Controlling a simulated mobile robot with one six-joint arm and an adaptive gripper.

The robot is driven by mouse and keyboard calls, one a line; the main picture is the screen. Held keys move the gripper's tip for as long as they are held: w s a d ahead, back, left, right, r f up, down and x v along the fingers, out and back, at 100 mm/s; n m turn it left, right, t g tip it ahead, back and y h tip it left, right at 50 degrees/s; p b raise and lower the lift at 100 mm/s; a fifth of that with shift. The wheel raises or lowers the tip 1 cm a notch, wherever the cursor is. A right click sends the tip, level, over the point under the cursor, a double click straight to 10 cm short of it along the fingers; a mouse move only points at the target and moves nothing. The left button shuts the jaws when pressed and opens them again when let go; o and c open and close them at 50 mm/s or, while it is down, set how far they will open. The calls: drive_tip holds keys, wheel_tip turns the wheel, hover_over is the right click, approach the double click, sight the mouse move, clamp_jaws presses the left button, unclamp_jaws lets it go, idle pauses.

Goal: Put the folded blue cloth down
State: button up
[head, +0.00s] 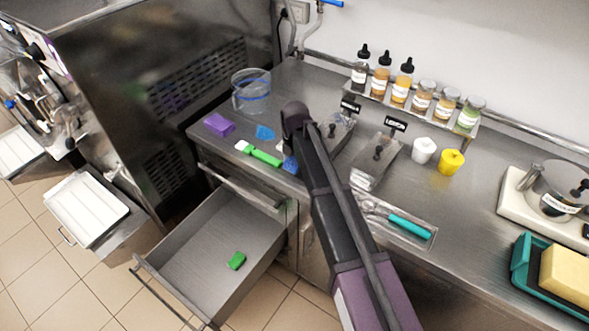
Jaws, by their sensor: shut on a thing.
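The folded blue cloth (290,165) shows as a small dark blue patch beside my arm, near the counter's front edge. The arm covers part of it. My gripper (292,155) is at the cloth, shut on it. Its fingers are mostly hidden behind my own arm links. I cannot tell whether the cloth touches the counter (465,205). A green-handled tool with a white end (262,154) lies just left of the cloth. A lighter blue piece (264,132) lies behind that tool.
A purple block (219,124) and a clear round tub (251,92) are on the counter's left. Lidded pans (374,165), white and yellow cups, and a bottle rack stand right. A teal-handled tool (409,226) lies in a tray.

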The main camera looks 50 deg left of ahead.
sight(295, 160)
drive_tip(key=shift+f+b, duration=1.2)
drive_tip(key=shift+f, duration=0.3)
drive_tip(key=shift+f, duration=0.2)
drive_tip(key=o, duration=0.9)
drive_tip(key=shift+r, duration=0.3)
wheel_tip(295, 160, up, 12)
drive_tip(key=p, duration=1.2)
drive_tip(key=shift+f, duration=0.1)
